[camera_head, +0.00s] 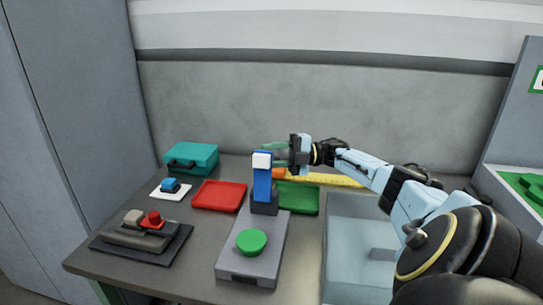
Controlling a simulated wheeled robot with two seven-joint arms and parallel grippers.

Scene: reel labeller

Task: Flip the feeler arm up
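The labeller is a grey base (235,262) with a green round disc (251,241) on its front part. A blue upright post (262,186) with a white block (262,159) on top stands at its back. I cannot clearly make out which part is the feeler arm; a small orange piece (278,173) shows just right of the post, partly hidden. My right gripper (274,154) reaches in from the right, beside and slightly behind the post top. Its greenish fingers point left and look apart, with nothing visible between them. My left gripper is out of view.
A teal case (191,157), a blue button on a white plate (171,191) and a dark device with a red knob (140,234) stand left. A clear bin (350,270) stands right.

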